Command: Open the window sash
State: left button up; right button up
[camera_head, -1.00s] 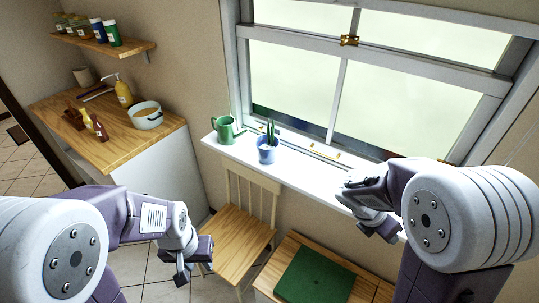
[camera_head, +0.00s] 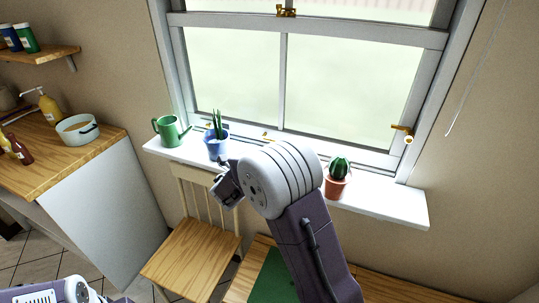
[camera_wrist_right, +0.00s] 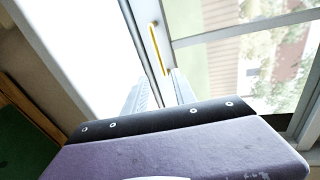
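The window's lower sash (camera_head: 240,75) fills the upper middle of the head view, its bottom rail just above the white sill, seemingly down. A brass catch (camera_head: 286,11) sits on its top rail, and a brass fastener (camera_head: 402,132) on the right. A small brass pull (camera_head: 266,136) shows on the bottom rail. My right gripper (camera_head: 226,182) is in front of the sill below the blue pot. In the right wrist view its fingers (camera_wrist_right: 162,92) are apart with nothing between them; a long brass pull (camera_wrist_right: 156,48) lies beyond them. My left gripper is out of view.
A wooden chair (camera_head: 192,255) stands below. A cord hangs right of the window.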

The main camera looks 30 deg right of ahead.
jog(key=shift+w+a+f+n+t, duration=0.25)
jog(key=shift+w+a+n+t, duration=0.2)
jog(key=shift+w, duration=0.2)
jog(key=shift+r, duration=0.15)
jog(key=shift+w+d, duration=0.15)
jog(key=shift+d, duration=0.15)
jog(key=x, duration=0.8)
jog(key=shift+w+d, duration=0.1)
jog(key=shift+d, duration=0.05)
grip_shut()
